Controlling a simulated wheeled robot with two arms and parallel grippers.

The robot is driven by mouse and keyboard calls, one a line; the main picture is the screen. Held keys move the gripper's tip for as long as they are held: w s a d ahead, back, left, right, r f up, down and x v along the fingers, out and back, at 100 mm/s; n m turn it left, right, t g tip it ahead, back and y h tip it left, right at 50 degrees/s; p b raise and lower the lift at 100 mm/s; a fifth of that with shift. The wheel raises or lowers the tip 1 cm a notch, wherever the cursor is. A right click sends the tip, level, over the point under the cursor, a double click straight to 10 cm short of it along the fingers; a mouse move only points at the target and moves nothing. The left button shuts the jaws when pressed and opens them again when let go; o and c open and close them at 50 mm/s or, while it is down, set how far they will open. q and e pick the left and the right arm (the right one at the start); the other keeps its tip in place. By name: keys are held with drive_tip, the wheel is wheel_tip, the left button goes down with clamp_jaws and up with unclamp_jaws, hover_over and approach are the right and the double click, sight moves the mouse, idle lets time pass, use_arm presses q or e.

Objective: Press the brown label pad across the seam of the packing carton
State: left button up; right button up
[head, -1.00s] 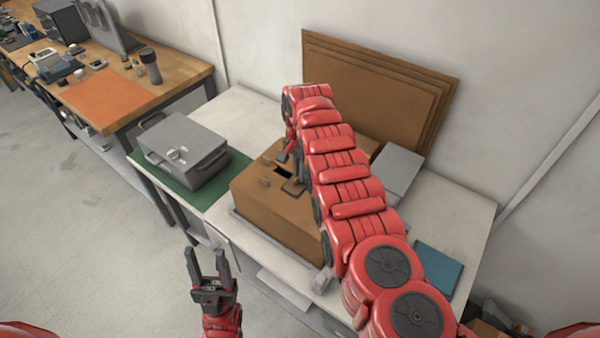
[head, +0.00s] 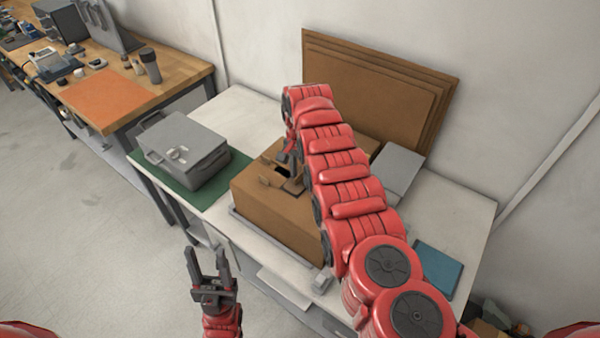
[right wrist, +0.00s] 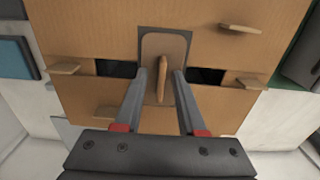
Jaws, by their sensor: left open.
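The packing carton (head: 265,212) stands on the white table, and its top also fills much of the right wrist view (right wrist: 90,92). Dark gaps (right wrist: 207,76) show along its seam. The brown label pad (right wrist: 158,44), dark-edged with an upright tab, lies across the seam between the gaps; I cannot tell how firmly it touches. My right gripper (right wrist: 159,75) is over the pad, its fingers apart on either side of the tab, with space showing between. My left gripper (head: 208,262) is open and empty, in front of the table.
A grey metal case (head: 185,150) stands on a green mat left of the carton. A grey box (head: 398,172) and a blue folder (head: 440,267) lie to the right. Brown cardboard sheets (head: 385,90) lean on the wall. Small tabs (right wrist: 240,28) stick up from the carton top.

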idle(0.4)
drive_tip(key=shift+w+r, duration=0.1)
drive_tip(key=shift+r, duration=0.15)
wheel_tip(320, 180, up, 8)
drive_tip(key=b, duration=0.3)
drive_tip(key=shift+r, duration=0.1)
wheel_tip(320, 180, up, 7)
drive_tip(key=p, duration=0.6)
hover_over(300, 174)
drive_tip(key=shift+r+p, duration=0.5)
drive_tip(key=shift+r, duration=0.35)
